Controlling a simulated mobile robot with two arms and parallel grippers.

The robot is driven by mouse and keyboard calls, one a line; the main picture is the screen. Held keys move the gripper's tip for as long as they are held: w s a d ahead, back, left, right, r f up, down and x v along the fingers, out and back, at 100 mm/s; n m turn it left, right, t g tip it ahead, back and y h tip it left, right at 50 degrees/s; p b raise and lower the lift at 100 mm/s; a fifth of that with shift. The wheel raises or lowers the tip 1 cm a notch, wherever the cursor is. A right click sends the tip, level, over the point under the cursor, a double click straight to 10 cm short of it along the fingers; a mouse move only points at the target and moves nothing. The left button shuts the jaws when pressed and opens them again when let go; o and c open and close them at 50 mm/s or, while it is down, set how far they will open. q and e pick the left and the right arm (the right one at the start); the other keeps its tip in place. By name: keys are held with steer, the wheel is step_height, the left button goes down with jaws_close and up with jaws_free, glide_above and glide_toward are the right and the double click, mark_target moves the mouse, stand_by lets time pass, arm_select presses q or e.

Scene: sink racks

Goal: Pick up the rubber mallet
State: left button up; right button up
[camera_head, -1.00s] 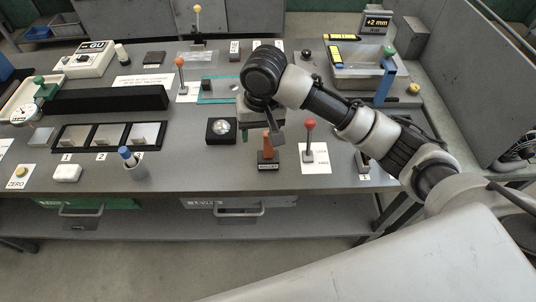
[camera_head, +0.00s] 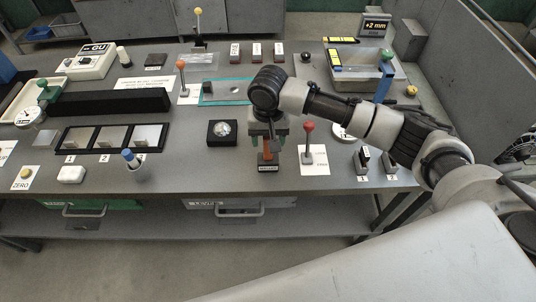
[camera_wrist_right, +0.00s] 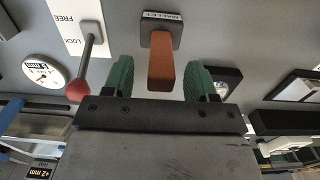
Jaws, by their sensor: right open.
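The rubber mallet shows as an orange-brown block-like upright part (camera_head: 267,154) standing in a small dark holder with a label at the front of the bench. In the right wrist view the mallet (camera_wrist_right: 161,70) stands between the two green fingers, and the holder's label reads MALLET. My right gripper (camera_wrist_right: 159,66) is open, with one finger on each side of the mallet and a visible gap to each. In the head view my right gripper (camera_head: 267,137) is at the top of the mallet and hides part of it. My left gripper is not in view.
A red-knobbed lever (camera_head: 308,142) on a white plate stands close right of the mallet. A black box with a silver dome (camera_head: 222,132) is to its left. A blue-topped cup (camera_head: 132,160) stands further left. Two small dark blocks (camera_head: 375,160) stand right.

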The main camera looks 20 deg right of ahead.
steer(key=shift+f, duration=0.85)
steer(key=shift+c, duration=0.4)
steer(key=shift+r, duration=0.1)
jaws_close()
steer(key=shift+r, duration=0.1)
step_height(320, 180, up, 4)
steer(key=shift+d+b, duration=0.1)
steer(key=shift+b, duration=0.45)
steer(key=s+d+r+b, duration=0.1)
steer(key=s+d+r, duration=0.5)
steer(key=s+d, duration=0.1)
steer(key=shift+s+d+r, duration=0.4)
steer(key=shift+s, duration=0.35)
